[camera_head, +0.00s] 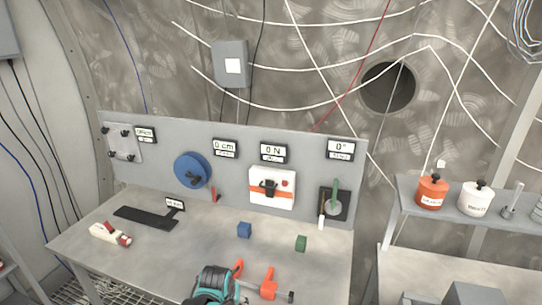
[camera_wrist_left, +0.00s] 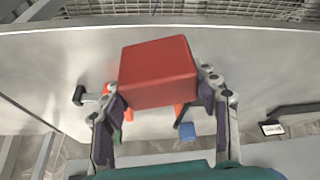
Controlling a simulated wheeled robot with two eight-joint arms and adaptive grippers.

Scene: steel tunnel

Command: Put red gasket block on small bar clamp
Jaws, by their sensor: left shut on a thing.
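The red gasket block (camera_wrist_left: 158,72) is between the fingers of my left gripper (camera_wrist_left: 162,88) in the left wrist view, and the fingers are shut on its sides. In the head view, my left gripper (camera_head: 213,280) is over the front of the table and the block is hidden. The orange small bar clamp (camera_head: 266,286) lies on the table just right of this gripper. In the wrist view the clamp (camera_wrist_left: 107,92) is partly hidden behind the block. The gap between block and clamp cannot be told. My right gripper is not in view.
A blue block (camera_head: 244,230) and a green block (camera_head: 301,243) stand on the table (camera_head: 150,254) behind the clamp. A black keyboard-like bar (camera_head: 146,218) and a white-and-red item (camera_head: 110,234) lie at left.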

